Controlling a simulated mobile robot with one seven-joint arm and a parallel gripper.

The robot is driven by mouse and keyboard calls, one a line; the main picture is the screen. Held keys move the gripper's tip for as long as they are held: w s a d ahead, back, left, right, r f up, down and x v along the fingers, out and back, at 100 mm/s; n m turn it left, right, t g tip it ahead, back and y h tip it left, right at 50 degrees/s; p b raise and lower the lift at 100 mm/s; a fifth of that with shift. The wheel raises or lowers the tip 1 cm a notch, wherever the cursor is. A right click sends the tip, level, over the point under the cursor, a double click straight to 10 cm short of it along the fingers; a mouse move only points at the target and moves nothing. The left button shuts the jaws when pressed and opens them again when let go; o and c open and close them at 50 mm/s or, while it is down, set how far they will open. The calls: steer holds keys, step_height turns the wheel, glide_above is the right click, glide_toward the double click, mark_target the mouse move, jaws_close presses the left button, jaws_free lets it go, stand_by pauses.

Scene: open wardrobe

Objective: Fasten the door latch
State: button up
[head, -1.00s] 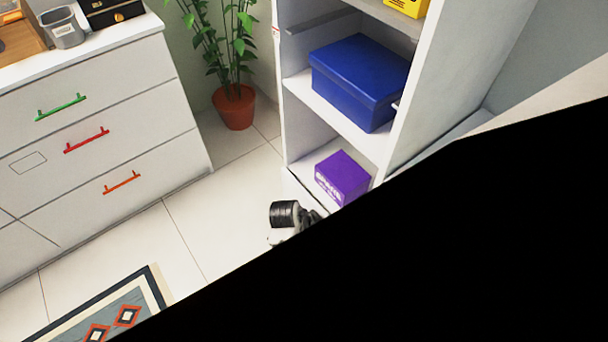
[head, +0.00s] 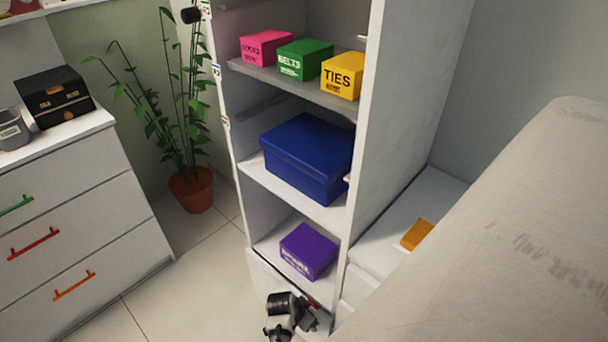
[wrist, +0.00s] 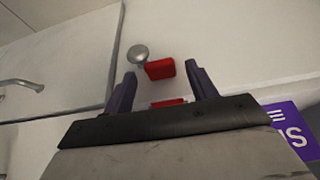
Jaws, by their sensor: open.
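A red block (wrist: 160,69) sits beside a round silver knob (wrist: 138,54) on a white panel in the wrist view; these look like the latch parts. A second red strip (wrist: 168,103) shows lower, partly hidden by my gripper. My gripper (wrist: 161,73) is open, with its two dark fingers apart on either side of the red block and nothing held. I cannot tell whether they touch it. In the head view, a small red piece (head: 313,304) shows by my dark wrist at the base of the open wardrobe (head: 362,150). The fingers are not clear there.
A purple box (head: 308,251) stands on the lowest shelf close to my gripper, and a blue box (head: 306,158) above it. A drawer chest (head: 75,230) and potted plant (head: 190,188) stand left. An orange box (head: 416,234) lies right. Floor between is clear.

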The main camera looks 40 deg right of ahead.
steer(key=shift+d+f, duration=0.15)
steer(key=shift+f, duration=0.2)
steer(key=shift+c, duration=0.3)
steer(key=c, duration=0.9)
steer(key=shift+f, duration=0.2)
steer(key=shift+f+h+b, duration=0.15)
steer(key=shift+h+b, duration=0.45)
steer(key=shift+h, duration=0.2)
steer(key=shift+d, duration=0.1)
steer(key=shift+c, duration=0.2)
